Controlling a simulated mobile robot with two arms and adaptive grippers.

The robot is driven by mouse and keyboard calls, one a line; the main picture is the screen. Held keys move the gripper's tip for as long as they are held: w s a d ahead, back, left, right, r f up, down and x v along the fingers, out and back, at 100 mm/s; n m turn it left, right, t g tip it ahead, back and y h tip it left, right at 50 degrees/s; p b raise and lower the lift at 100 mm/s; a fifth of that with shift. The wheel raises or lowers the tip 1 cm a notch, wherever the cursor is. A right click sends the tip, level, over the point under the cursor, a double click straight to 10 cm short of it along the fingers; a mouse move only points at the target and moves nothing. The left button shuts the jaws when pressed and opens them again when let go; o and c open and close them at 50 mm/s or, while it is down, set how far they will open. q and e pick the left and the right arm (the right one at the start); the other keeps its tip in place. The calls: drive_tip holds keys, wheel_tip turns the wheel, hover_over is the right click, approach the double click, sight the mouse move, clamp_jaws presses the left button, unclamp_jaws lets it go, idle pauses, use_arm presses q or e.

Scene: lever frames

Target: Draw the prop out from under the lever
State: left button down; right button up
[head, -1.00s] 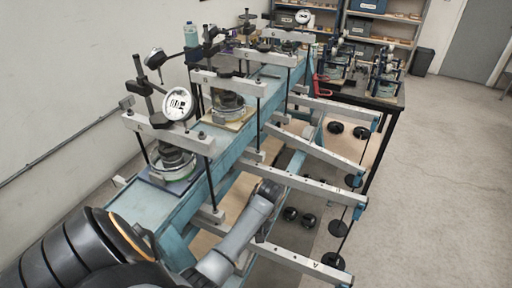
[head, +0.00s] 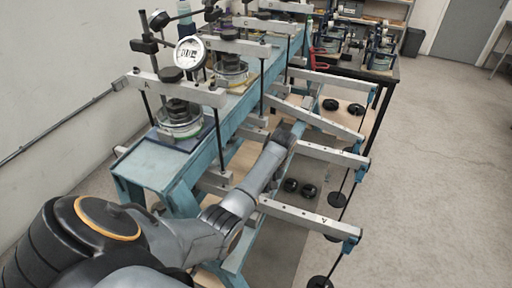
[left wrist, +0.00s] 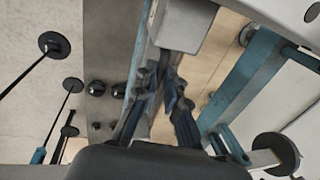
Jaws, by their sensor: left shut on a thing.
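My left arm reaches from the bottom left, and its gripper (head: 290,134) is beside the bench, by the inner end of the second lever (head: 332,153). In the left wrist view, the dark fingers (left wrist: 160,100) are shut on a narrow piece, taken to be the prop, just below a grey lever bar (left wrist: 185,25). The fingers and wrist hide most of the prop, and I cannot tell whether it touches the lever. The nearest lever (head: 310,219), marked A, sticks out closer to me. My right gripper is not in view.
A blue bench (head: 158,163) carries several dial gauges (head: 189,53) and round cells (head: 179,120). More levers stick out to the right with hangers. Black weights (head: 300,188) lie below the levers. The floor (head: 440,180) at the right is clear.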

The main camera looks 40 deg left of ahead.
use_arm(q)
drive_tip(key=w, duration=0.1)
drive_tip(key=w+a+b, duration=0.1)
drive_tip(key=w, duration=0.1)
drive_tip(key=w+b, duration=0.1)
drive_tip(key=shift+w+a+f, duration=0.2)
drive_tip(key=shift+a, duration=0.05)
drive_tip(key=shift+w+a+f+b, duration=0.15)
drive_tip(key=shift+w+b, duration=0.3)
drive_tip(key=shift+w, duration=0.4)
drive_tip(key=shift+w+r, duration=0.2)
drive_tip(key=shift+r, duration=0.2)
drive_tip(key=shift+a+r, duration=0.1)
drive_tip(key=c, duration=1.4)
unclamp_jaws()
drive_tip(key=shift+w, duration=0.1)
wheel_tip(320, 180, up, 12)
drive_tip(key=d, duration=0.2)
drive_tip(key=shift+w+f, duration=0.25)
drive_tip(key=shift+w, duration=0.1)
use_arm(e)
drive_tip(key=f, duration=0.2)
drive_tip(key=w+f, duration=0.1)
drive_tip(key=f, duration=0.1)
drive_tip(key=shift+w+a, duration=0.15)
use_arm(q)
drive_tip(key=shift+d, duration=0.1)
